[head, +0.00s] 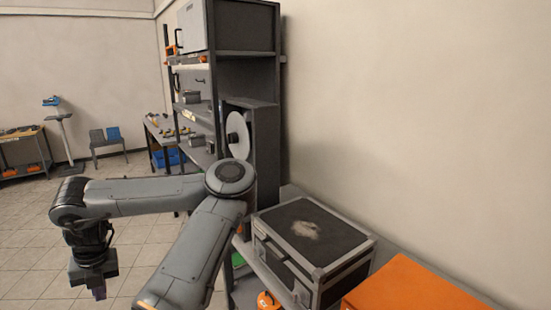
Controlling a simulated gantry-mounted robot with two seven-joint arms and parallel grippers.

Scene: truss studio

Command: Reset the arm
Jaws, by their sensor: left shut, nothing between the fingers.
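My left arm is bent at the elbow in the middle of the head view and reaches out to the left. Its gripper (98,292) hangs downward at the lower left, above the tiled floor. Its fingers are small here, shut and empty. It is apart from the furniture. My right gripper is out of view.
A black case with metal edges (308,233) sits on a surface right of my elbow, with an orange box (410,286) in front. A dark shelf unit (247,75) stands behind my elbow. Tiled floor (25,240) is open at left.

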